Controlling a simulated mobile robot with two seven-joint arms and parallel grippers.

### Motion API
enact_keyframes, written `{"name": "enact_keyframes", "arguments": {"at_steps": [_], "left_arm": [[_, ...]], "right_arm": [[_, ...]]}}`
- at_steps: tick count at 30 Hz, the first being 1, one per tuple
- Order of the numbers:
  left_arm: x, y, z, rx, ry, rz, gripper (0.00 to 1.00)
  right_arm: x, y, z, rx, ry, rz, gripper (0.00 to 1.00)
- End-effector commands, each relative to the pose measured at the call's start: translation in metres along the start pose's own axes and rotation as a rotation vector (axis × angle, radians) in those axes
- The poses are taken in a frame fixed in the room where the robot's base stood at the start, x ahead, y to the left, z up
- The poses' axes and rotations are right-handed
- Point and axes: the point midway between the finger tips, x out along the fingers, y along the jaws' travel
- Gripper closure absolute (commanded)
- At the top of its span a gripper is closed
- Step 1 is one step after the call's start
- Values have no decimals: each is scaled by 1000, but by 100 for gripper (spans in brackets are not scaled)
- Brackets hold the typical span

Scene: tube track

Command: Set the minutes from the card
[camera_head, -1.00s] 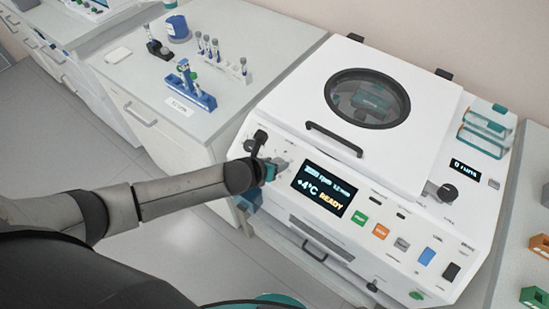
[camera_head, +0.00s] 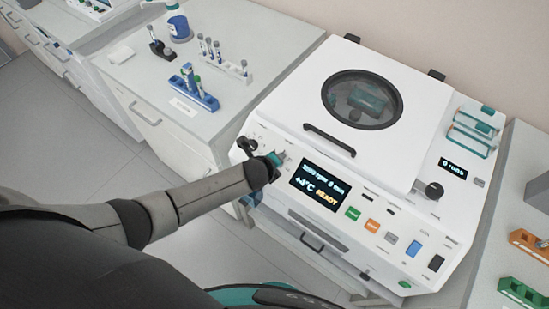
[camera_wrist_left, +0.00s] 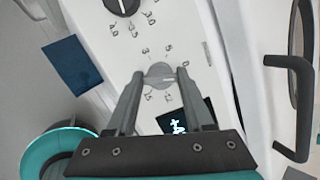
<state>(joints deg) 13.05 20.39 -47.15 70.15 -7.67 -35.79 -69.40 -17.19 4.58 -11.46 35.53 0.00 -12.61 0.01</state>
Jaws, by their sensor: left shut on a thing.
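The white centrifuge (camera_head: 300,115) has a dark display (camera_head: 319,188) that shows an rpm line with a small minutes figure, "+4°C" and "READY". My left gripper (camera_head: 277,158) is at the left of its front panel. In the left wrist view my left gripper (camera_wrist_left: 160,78) is shut on a small grey knob (camera_wrist_left: 160,72), one finger on each side, with printed figures around it. A black knob (camera_wrist_left: 122,3) is above it, also with figures. A small white card (camera_head: 184,107) lies on the left bench; its writing is too small to read surely. My right gripper is not in view.
The lid (camera_head: 350,100) with its round window is closed. A row of coloured buttons (camera_head: 372,225) lies right of the display. A blue tube rack (camera_head: 195,92) stands behind the card. A black lid handle (camera_wrist_left: 295,85) is at the right in the wrist view.

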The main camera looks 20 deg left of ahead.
Motion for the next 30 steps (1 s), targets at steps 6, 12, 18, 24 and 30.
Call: {"name": "enact_keyframes", "arguments": {"at_steps": [6,12,18,24,30], "left_arm": [[-1,-1,0,-162,0,30,100],[0,-1,0,-265,0,49,100],[0,0,0,-321,0,59,100],[0,0,0,-339,0,62,100],[0,0,0,-340,0,62,100]], "right_arm": [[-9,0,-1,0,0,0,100],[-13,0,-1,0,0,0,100],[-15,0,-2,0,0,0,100],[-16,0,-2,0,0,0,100],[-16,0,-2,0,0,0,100]]}}
